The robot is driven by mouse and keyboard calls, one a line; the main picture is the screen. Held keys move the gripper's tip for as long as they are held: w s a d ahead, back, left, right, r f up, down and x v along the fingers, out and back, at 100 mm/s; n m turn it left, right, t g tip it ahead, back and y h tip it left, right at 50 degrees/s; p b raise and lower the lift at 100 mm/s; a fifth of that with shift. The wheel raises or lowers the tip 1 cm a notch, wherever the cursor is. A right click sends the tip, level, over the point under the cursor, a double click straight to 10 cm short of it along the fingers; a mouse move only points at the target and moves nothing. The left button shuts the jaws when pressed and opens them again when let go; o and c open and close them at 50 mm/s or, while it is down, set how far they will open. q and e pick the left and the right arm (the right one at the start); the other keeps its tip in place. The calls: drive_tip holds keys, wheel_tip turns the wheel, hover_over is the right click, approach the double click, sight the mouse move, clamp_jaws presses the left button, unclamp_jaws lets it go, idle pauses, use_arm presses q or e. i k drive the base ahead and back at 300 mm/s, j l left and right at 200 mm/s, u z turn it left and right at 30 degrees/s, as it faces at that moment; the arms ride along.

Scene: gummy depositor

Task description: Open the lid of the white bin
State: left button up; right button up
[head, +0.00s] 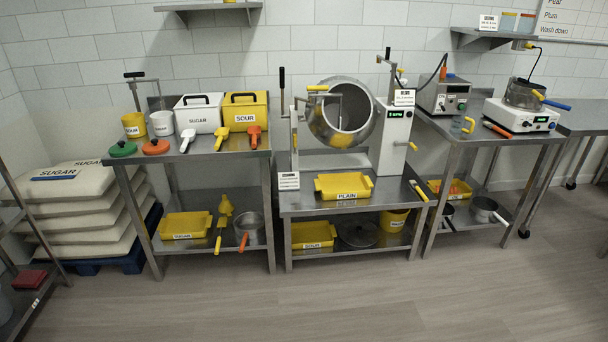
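The white bin (201,121) labelled SUGAR stands on the left steel table, toward the back. Its white lid (198,103) has a black handle on top and looks shut. A yellow bin (245,117) labelled SOUR stands directly to its right, with a black handle on its lid. Neither of my grippers shows in the head view.
A white scoop (187,140), a yellow scoop (222,137) and an orange-red scoop (254,136) lie in front of the bins. A white pail (162,124) stands to the left. The floor (330,300) in front is clear.

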sight(210, 100)
drive_tip(key=i+l+u, duration=0.1)
drive_tip(key=i, duration=0.35)
drive_tip(key=i+l+u, duration=0.1)
drive_tip(key=i+l, duration=0.2)
drive_tip(key=i, duration=0.15)
drive_tip(key=j+u, duration=0.1)
drive_tip(key=j, duration=0.35)
drive_tip(key=i+j+u, duration=0.15)
drive_tip(key=j, duration=0.3)
drive_tip(key=i+j+u, duration=0.1)
drive_tip(key=j, duration=0.35)
drive_tip(key=i+j+u, duration=0.15)
drive_tip(key=j, duration=0.3)
